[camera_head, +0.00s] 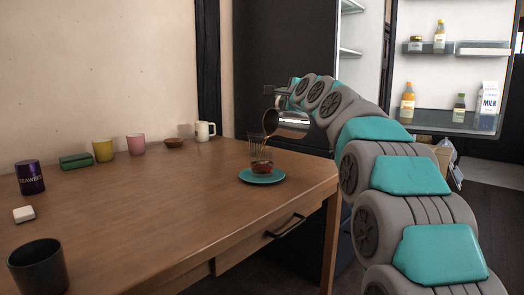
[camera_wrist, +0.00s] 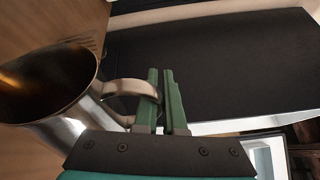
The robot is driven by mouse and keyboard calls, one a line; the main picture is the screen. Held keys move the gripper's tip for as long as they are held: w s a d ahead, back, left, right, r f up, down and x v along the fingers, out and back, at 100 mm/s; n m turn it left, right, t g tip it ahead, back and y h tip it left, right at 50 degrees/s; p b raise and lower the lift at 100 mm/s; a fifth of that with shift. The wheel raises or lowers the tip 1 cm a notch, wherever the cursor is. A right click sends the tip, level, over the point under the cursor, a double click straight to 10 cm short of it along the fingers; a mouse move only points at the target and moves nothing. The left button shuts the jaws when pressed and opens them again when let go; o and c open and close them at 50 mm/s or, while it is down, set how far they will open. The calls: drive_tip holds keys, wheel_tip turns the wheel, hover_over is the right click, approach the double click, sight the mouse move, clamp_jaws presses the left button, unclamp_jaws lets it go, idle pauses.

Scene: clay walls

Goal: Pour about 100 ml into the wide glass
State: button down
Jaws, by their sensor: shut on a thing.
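My gripper (camera_wrist: 161,75) is shut on the handle of a metal pitcher (camera_wrist: 75,110), which fills the left of the wrist view. The pitcher also shows in the head view (camera_head: 291,125), held tilted above the far right of the table with its dark mouth facing left and down. A clear glass (camera_head: 255,146) stands below the mouth, behind the teal plate. Its lower part is partly hidden by the bowl on that plate. I cannot tell how much liquid is in the glass or whether any is flowing.
The teal plate (camera_head: 275,178) carries a small reddish-brown bowl (camera_head: 261,167). A white mug (camera_head: 204,131), brown bowl (camera_head: 174,142), pink cup (camera_head: 136,144), yellow cup (camera_head: 103,150), green box (camera_head: 76,161), seaweed jar (camera_head: 30,177) and dark cup (camera_head: 38,267) stand on the table (camera_head: 165,205). An open fridge is behind.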

drive_tip(key=shift+s+a+r+n+b, duration=0.3)
drive_tip(key=shift+r+n+b, duration=0.05)
drive_tip(key=shift+n+b, duration=0.15)
idle(0.5)
drive_tip(key=shift+w+d+m+p, duration=0.2)
drive_tip(key=shift+m+p, duration=0.1)
drive_tip(key=shift+p, duration=0.25)
drive_tip(key=w+d+m+p, duration=0.1)
drive_tip(key=w+d+f+m+p, duration=0.1)
drive_tip(key=shift+w+d+f+g, duration=0.1)
drive_tip(key=shift+d+f+g, duration=0.1)
drive_tip(key=shift+d+g, duration=0.15)
drive_tip(key=m+p, duration=0.1)
drive_tip(key=p, duration=0.2)
drive_tip(key=shift+w+d+f, duration=0.3)
drive_tip(key=shift+d+f, duration=0.05)
drive_tip(key=shift+f, duration=0.05)
drive_tip(key=shift+w+d+f+m+g+p, duration=0.15)
drive_tip(key=shift+f+m+g+p, duration=0.15)
drive_tip(key=shift+f, duration=0.25)
drive_tip(key=shift+w+d+f+m+p, duration=0.15)
drive_tip(key=shift+f+m+p, duration=0.2)
drive_tip(key=shift+p, duration=0.35)
drive_tip(key=shift+w+d+f+m+p, duration=0.15)
drive_tip(key=shift+f+m+p, duration=0.15)
drive_tip(key=shift+p, duration=0.35)
drive_tip(key=shift+g+p, duration=0.25)
drive_tip(key=shift+p, duration=0.2)
